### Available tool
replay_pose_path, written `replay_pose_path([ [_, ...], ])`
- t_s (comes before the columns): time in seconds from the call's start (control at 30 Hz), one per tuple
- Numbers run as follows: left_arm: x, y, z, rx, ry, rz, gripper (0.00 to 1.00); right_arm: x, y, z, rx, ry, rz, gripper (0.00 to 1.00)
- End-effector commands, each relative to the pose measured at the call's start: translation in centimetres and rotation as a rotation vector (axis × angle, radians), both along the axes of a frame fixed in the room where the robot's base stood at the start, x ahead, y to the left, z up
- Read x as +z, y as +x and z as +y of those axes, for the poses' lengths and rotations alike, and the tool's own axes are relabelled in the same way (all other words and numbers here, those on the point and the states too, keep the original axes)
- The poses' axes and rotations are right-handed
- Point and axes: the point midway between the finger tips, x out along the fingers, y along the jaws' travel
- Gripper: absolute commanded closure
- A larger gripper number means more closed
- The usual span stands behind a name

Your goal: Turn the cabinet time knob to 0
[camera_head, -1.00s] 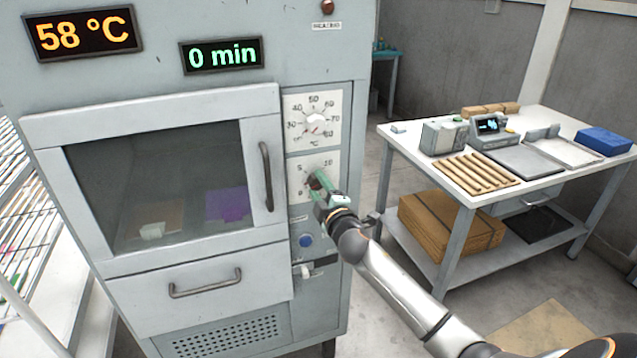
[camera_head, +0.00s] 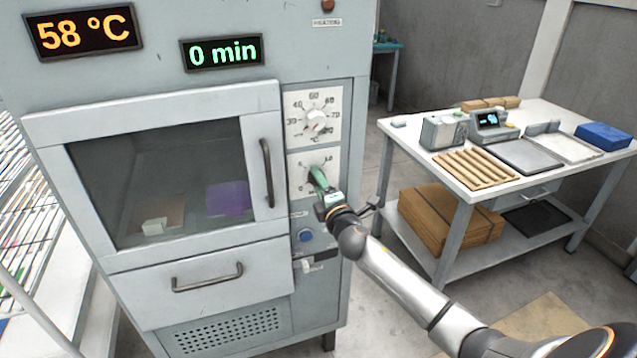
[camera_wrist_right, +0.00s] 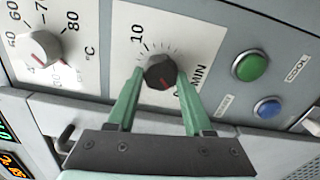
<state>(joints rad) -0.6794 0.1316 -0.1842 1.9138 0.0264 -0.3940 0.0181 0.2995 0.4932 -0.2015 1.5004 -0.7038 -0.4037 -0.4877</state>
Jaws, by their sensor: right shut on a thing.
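The cabinet's time knob is a dark round knob (camera_wrist_right: 160,72) with a red mark, on a white dial plate (camera_wrist_right: 183,38) with 10 and MIN lettering. In the right wrist view the red mark points toward the lower edge of the picture. My right gripper (camera_wrist_right: 158,76) has its green fingers on either side of the knob and is shut on it. In the head view the right gripper (camera_head: 315,174) covers most of this knob. The green time display (camera_head: 222,52) reads 0 min. My left gripper is not in view.
The temperature knob (camera_head: 316,121) sits above on its own dial; the orange display (camera_head: 82,33) reads 58 °C. A green button (camera_wrist_right: 250,65) and blue button (camera_wrist_right: 267,107) are beside the time dial. The door handle (camera_head: 267,172) is left; a worktable (camera_head: 400,133) stands right.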

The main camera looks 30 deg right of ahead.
Motion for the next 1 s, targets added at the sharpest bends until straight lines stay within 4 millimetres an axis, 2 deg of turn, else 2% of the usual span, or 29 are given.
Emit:
replay_pose_path([
  [0.2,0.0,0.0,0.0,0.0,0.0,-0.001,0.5,0.0,0.0,0.0,0.0,-0.006,0.001,1.0],
  [0.23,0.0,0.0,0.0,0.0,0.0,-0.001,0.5,0.0,0.0,0.0,0.0,-0.005,0.001,0.47],
  [0.47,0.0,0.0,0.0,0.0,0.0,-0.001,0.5,0.0,0.0,0.0,0.0,-0.003,0.001,0.21],
  [0.77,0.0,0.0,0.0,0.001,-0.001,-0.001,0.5,0.0,-0.1,0.0,0.0,-0.002,0.0,0.19],
  [0.87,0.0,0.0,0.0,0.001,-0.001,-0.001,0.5,-0.1,-0.6,0.1,-0.001,-0.002,0.0,0.19],
  [1.0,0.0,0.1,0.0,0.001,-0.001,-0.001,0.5,-0.1,-2.3,0.6,0.001,-0.003,0.001,0.19],
])
